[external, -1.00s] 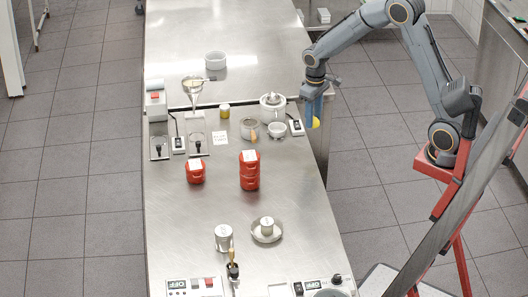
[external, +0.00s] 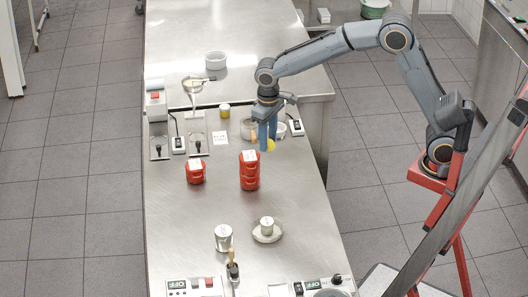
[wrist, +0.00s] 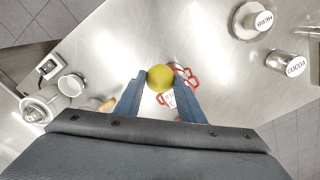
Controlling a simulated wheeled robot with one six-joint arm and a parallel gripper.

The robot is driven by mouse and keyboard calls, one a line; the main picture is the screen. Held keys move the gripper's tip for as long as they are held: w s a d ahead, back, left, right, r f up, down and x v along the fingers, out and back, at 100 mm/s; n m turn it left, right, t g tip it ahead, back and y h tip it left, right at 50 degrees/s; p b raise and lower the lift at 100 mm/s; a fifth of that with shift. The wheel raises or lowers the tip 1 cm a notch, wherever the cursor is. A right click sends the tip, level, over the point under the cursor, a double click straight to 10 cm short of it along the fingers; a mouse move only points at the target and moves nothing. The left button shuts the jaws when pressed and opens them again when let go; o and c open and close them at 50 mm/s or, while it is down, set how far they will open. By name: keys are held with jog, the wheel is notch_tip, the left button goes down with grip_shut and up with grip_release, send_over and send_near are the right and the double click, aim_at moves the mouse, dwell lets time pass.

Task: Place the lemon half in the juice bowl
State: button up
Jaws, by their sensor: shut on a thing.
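My gripper (external: 267,132) is shut on the yellow lemon half (external: 270,145), held above the steel counter. In the wrist view the lemon half (wrist: 160,78) sits between the two fingertips (wrist: 161,84). A small pale bowl (external: 281,128) stands just behind my gripper in the external view, partly hidden by it. In the wrist view a small white bowl (wrist: 71,84) lies to the left of the fingers, beside a white juicer-like device (wrist: 40,107). No label tells which is the juice bowl.

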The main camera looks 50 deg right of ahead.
jog(key=b, duration=0.2)
send_near(255, 209)
jog(key=shift+d+f+p, duration=0.1)
jog(key=shift+f+p, duration=1.15)
jog(key=shift+f, duration=1.8)
jog(key=shift+f, duration=0.15)
jog(key=o, duration=1)
jog(key=shift+o, duration=0.2)
